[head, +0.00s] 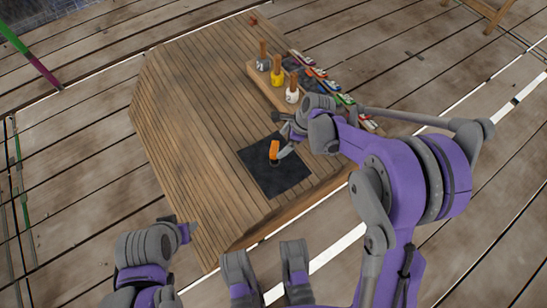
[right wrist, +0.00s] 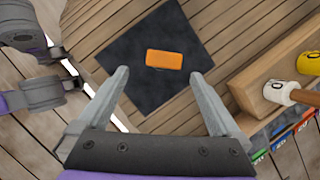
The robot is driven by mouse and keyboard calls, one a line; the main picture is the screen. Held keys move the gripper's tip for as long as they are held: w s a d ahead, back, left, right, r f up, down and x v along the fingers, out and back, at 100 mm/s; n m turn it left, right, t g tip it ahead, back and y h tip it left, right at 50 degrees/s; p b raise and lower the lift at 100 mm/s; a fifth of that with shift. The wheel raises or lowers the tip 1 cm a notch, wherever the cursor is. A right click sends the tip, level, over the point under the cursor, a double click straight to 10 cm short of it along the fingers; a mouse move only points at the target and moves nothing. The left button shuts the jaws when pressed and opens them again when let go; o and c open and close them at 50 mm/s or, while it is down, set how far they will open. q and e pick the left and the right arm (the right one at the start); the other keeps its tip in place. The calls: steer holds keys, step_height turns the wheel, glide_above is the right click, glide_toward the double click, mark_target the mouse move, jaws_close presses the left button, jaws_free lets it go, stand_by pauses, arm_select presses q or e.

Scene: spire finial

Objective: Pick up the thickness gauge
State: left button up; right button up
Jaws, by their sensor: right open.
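A small orange block, which I take to be the thickness gauge (head: 274,149), is over the dark square mat (head: 262,180) on the wooden table. In the right wrist view the gauge (right wrist: 164,59) lies crosswise just beyond the fingertips, on or above the mat (right wrist: 148,25). My right gripper (head: 281,136) is open and empty, with its fingers (right wrist: 158,74) spread to either side of the near edge of the gauge. My left gripper (head: 178,228) is low at the left, away from the gauge; its jaws do not show clearly.
A wooden rack (head: 268,88) holds several brush-like bottles with wooden handles, including a yellow one (head: 277,76) and a white one (head: 292,95). A row of coloured items (head: 318,73) lies along the table's right edge. The slatted tabletop (head: 180,110) left of the mat is clear.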

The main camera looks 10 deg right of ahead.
mark_target(271, 153)
steer(key=shift+w+a+f+m, duration=0.1)
steer(key=shift+w+f+m, duration=0.1)
steer(key=shift+f, duration=0.35)
steer(key=shift+w+f+m, duration=0.2)
steer(key=shift+f, duration=0.35)
steer(key=b+x, duration=0.3)
steer(key=x, duration=0.7)
steer(key=shift+f+b, duration=0.1)
steer(key=shift+b, duration=0.2)
jaws_close()
